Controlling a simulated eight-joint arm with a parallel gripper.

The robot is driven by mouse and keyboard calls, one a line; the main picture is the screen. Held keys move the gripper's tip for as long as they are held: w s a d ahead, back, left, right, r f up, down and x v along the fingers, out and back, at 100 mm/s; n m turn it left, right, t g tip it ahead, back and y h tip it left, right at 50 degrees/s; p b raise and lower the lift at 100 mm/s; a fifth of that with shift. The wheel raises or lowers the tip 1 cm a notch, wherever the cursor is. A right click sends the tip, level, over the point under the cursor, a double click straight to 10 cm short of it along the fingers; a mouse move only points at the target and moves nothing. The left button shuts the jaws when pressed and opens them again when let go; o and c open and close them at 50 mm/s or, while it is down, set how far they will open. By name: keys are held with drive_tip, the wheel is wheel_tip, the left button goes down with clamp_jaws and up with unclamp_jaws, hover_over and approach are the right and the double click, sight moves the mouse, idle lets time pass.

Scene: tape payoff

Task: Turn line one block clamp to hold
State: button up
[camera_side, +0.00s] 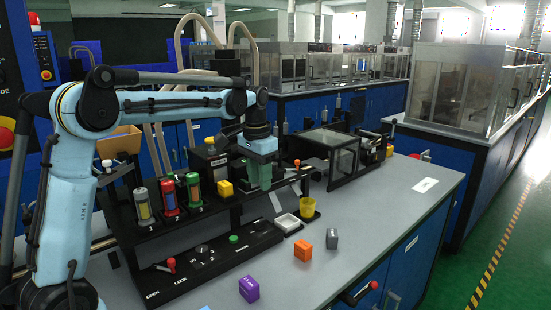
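My gripper (260,163) points down over the black rack (225,202) in the middle of the bench. A green cylinder-like thing shows right below it. I cannot tell whether the fingers hold it or are open around it. No clamp marked line one or "hold" can be read. A red-handled lever (168,265) sits on the black base plate (205,262) near the printed words OPEN and LOCK. Another red-handled lever (362,292) is at the bench's front edge. My gripper is apart from both levers.
Canisters with yellow (143,204), red (169,196) and green (194,190) stand in the rack. A purple block (249,289), orange block (303,250), grey block (332,238), yellow cup (307,207) and white tray (287,222) are on the bench. The right of the bench is mostly clear.

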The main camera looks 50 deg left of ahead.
sight(259, 220)
drive_tip(key=shift+g, duration=0.3)
drive_tip(key=f, duration=0.4)
drive_tip(key=a+f, duration=0.1)
drive_tip(key=f, duration=0.3)
drive_tip(key=w+a+f, duration=0.1)
drive_tip(key=f, duration=0.4)
drive_tip(key=shift+f, duration=0.1)
clamp_jaws()
